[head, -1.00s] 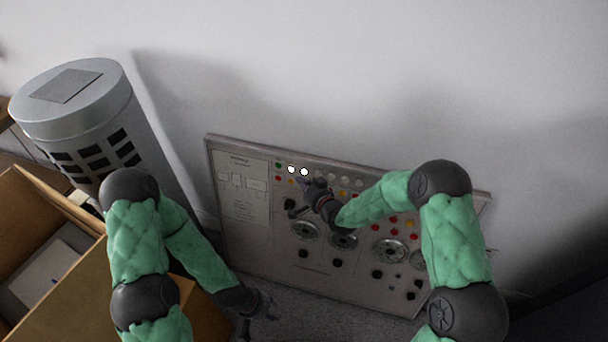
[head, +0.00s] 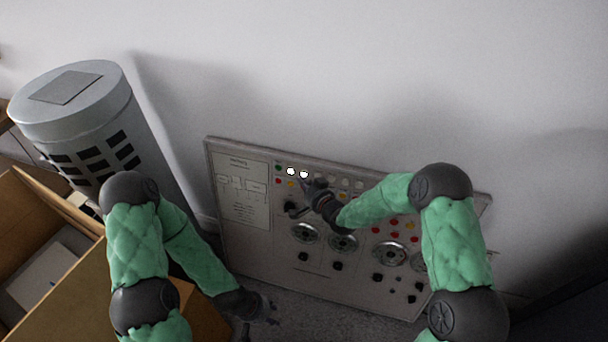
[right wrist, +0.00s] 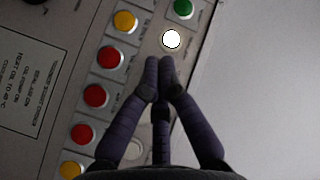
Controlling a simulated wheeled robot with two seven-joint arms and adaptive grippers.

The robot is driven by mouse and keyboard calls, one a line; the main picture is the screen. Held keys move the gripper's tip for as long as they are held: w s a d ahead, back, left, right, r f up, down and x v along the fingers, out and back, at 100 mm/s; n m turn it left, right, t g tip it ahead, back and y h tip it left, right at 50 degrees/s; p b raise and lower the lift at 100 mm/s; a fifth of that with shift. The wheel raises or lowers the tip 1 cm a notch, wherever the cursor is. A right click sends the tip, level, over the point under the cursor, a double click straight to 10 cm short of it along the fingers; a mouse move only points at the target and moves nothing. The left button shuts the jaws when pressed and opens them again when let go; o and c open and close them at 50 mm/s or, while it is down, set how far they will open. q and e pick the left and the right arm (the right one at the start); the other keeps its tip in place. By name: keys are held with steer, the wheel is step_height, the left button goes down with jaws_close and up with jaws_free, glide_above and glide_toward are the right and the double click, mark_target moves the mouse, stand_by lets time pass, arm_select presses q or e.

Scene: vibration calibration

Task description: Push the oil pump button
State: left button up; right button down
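The control panel (head: 262,245) leans against the wall with rows of coloured buttons. Its button labels are too small to read, so I cannot tell which is the oil pump button. A green button (right wrist: 183,8) and a lit white button (right wrist: 171,39) lie beyond my right fingertips in the right wrist view. In the head view, a second lit white button (head: 304,174) is beside the tips. My right gripper (right wrist: 160,66) has its fingers together and empty, close over the white row; contact cannot be told. My left gripper (head: 262,318) hangs low before the panel, fingers spread and empty.
Yellow (right wrist: 125,22) and red (right wrist: 109,57) buttons run beside the white row. Round dials (head: 343,242) and black knobs sit lower on the panel. A grey cylinder (head: 75,105) and an open cardboard box (head: 60,300) stand at left. The wall above the panel is clear.

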stand_by(0.7)
steer(key=shift+w+d+b, duration=0.15)
steer(key=shift+w+b, duration=0.2)
steer(key=shift+w, duration=0.05)
steer(key=shift+w+d+f, duration=0.1)
steer(key=shift+w, duration=0.2)
stand_by(0.6)
steer(key=shift+s, duration=0.1)
stand_by(0.3)
steer(key=shift+s+a, duration=0.2)
steer(key=shift+s, duration=0.4)
steer(key=s, duration=0.1)
steer(key=s+a+r, duration=0.1)
steer(key=s, duration=0.1)
steer(key=s+p, duration=0.1)
steer(key=shift+s+a+r, duration=0.15)
steer(key=shift+s+a, duration=0.15)
steer(key=shift+s, duration=0.05)
stand_by(0.7)
